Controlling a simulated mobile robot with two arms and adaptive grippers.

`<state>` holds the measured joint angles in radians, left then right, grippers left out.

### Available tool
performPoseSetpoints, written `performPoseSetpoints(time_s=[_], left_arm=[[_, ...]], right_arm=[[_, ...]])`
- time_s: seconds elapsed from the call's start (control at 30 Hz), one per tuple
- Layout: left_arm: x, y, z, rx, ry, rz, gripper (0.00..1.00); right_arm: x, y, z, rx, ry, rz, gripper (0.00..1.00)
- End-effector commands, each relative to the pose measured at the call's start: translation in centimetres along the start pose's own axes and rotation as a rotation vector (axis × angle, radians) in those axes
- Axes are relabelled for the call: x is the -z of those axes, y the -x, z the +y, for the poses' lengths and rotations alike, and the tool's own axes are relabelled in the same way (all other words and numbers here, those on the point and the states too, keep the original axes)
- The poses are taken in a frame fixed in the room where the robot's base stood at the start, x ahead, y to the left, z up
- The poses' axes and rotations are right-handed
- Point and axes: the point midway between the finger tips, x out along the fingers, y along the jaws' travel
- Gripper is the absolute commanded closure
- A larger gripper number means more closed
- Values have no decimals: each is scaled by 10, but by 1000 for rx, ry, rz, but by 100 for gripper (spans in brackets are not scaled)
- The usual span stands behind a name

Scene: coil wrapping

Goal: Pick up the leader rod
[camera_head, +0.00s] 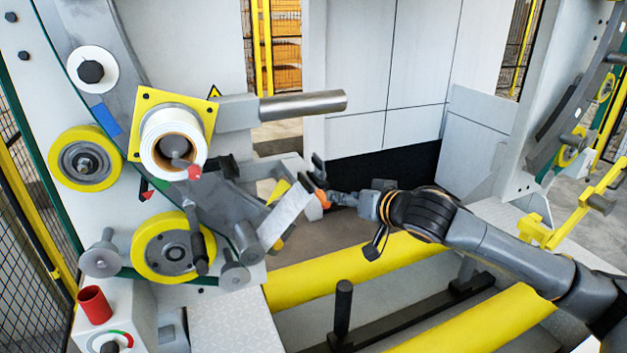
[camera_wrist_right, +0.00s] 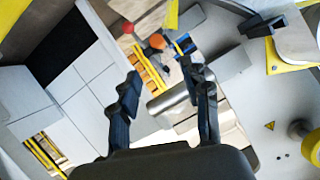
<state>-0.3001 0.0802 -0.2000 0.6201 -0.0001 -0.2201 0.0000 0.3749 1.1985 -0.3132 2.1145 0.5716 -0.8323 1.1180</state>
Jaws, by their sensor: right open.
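What looks like the leader rod (camera_head: 322,198) shows as an orange end at the edge of a white strip (camera_head: 285,215), beside my right gripper. Another orange bit shows at the strip's lower end, and the rod's middle is hidden. My right gripper (camera_head: 322,180) reaches in from the right, at the strip's upper end. In the right wrist view my right gripper (camera_wrist_right: 163,82) is open with nothing between its fingers. The orange end (camera_wrist_right: 157,41) appears beyond the fingertips, between them in the picture; contact is not visible. My left gripper is not in view.
A white roll (camera_head: 188,132) sits on a yellow square plate, with a grey metal cylinder (camera_head: 303,104) sticking out to its right. Yellow rollers (camera_head: 340,272) lie below my right arm. A red cup (camera_head: 95,305) stands at lower left. A red knob (camera_head: 194,172) is near the roll.

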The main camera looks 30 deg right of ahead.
Motion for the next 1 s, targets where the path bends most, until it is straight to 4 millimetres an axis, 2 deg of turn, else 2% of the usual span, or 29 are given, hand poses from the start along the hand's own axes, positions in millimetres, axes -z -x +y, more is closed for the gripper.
performPoseSetpoints(time_s=[0.13, 0.37, 0.57, 0.7, 1.0], left_arm=[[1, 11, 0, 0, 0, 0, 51], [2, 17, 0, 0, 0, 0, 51], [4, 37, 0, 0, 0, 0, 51], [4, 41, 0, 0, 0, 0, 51], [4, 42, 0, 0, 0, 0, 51]], right_arm=[[2, -22, -1, 1, -3, 0, 53], [0, -38, -1, 1, 0, -1, 53], [-2, -64, -4, 1, -1, -2, 53], [-3, -80, -2, 1, 1, 0, 53], [-6, -86, -2, 2, 3, -1, 53]])
